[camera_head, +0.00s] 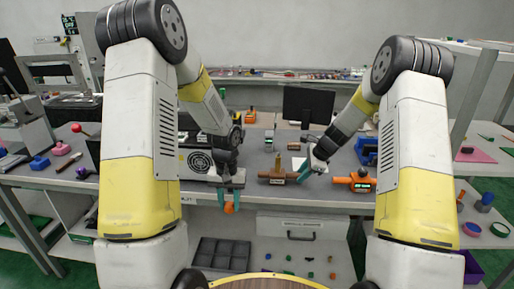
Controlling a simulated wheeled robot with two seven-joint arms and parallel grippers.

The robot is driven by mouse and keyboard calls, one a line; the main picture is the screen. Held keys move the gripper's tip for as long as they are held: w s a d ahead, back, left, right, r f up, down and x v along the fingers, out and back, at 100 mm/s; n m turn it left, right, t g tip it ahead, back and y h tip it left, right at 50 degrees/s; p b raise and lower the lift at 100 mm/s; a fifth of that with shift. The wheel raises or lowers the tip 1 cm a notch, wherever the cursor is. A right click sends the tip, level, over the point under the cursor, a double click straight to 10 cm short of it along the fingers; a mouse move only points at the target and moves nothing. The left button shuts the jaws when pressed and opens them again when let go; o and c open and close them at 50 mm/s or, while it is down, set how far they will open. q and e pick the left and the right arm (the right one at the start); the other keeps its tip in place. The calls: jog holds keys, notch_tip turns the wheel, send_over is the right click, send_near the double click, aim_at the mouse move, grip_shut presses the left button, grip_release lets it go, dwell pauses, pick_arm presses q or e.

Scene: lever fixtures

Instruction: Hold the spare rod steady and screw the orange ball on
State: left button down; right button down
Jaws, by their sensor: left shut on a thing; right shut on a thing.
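The orange ball (229,208) is between the teal fingers of my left gripper (230,200), which is shut on it at the front edge of the table. My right gripper (304,172) has its teal fingers shut at the right end of a brown rod-like piece (276,177), which lies level near the table's front edge. I take this piece for the spare rod; the small picture does not settle it. The ball is to the left of this piece and apart from it. The rod's tip and any thread are too small to make out.
An orange fixture with a dark display (358,181) stands right of my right gripper. A grey box with a round fan grille (199,161) stands left of my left gripper. A black monitor (308,106) is behind. A dark divided tray (220,254) is on the shelf below.

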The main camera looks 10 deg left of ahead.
pick_arm(q)
jog(key=w+d+r, duration=0.1)
jog(key=w, duration=0.1)
jog(key=w+d+r, duration=0.1)
jog(key=w+r, duration=0.1)
jog(key=w, duration=0.1)
jog(key=w+d+r, duration=0.1)
jog(key=w, duration=0.2)
jog(key=shift+d+r, duration=0.1)
jog(key=shift+r, duration=0.15)
jog(key=w+d+r, duration=0.5)
jog(key=d+r, duration=0.1)
jog(key=r, duration=0.1)
jog(key=w+d+r, duration=0.5)
jog(key=d+r, duration=0.1)
jog(key=r, duration=0.2)
jog(key=shift+r, duration=0.25)
jog(key=shift+f, duration=2.9)
jog(key=shift+f, duration=1.2)
jog(key=c, duration=0.9)
grip_release()
